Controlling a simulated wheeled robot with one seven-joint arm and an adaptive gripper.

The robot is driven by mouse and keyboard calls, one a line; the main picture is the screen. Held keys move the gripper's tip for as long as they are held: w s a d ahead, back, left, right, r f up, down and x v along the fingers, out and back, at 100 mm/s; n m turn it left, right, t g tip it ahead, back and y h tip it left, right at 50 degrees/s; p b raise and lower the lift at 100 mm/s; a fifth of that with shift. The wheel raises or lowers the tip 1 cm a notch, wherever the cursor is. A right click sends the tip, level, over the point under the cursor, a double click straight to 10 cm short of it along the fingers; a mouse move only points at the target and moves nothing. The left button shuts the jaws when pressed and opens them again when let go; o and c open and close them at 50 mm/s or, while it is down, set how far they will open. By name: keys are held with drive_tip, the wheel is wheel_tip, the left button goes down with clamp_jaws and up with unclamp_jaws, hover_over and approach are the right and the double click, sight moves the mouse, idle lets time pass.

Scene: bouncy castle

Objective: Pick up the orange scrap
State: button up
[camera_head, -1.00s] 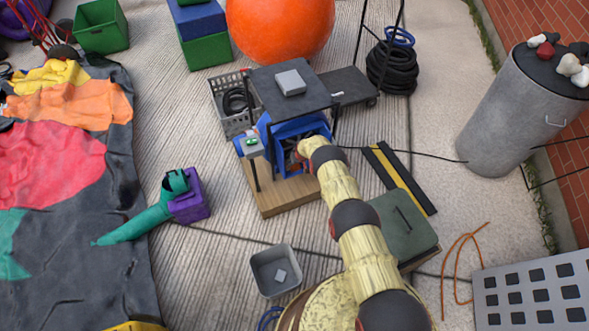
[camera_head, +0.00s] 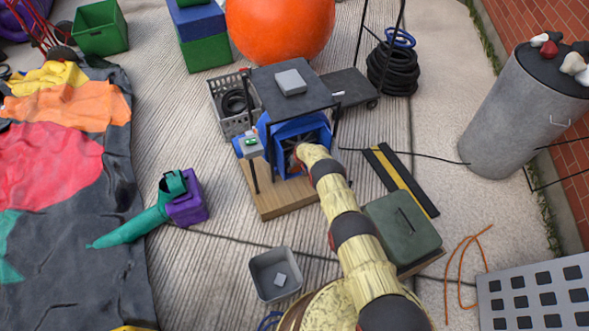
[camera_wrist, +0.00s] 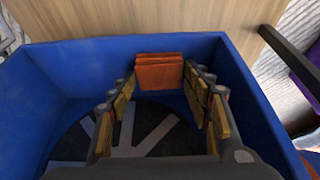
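The orange scrap (camera_wrist: 160,73) is a small rough block in the wrist view, by the far wall of a blue open box (camera_wrist: 85,65). My gripper (camera_wrist: 159,80) reaches into this box with its fingers apart. One fingertip is at each side of the scrap, with little or no gap; I cannot tell whether they touch it. In the head view the blue box (camera_head: 304,128) sits under a dark tabletop, and my gripper and the scrap are hidden inside it.
The blue box's side walls stand close to my fingers. A dark tabletop (camera_head: 275,95) overhangs the box, above a wooden base (camera_head: 280,197). A grey bin (camera_head: 262,270), a green case (camera_head: 398,228) and a purple blower (camera_head: 188,205) stand on the floor nearby.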

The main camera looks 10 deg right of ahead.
drive_tip(key=c, duration=0.4)
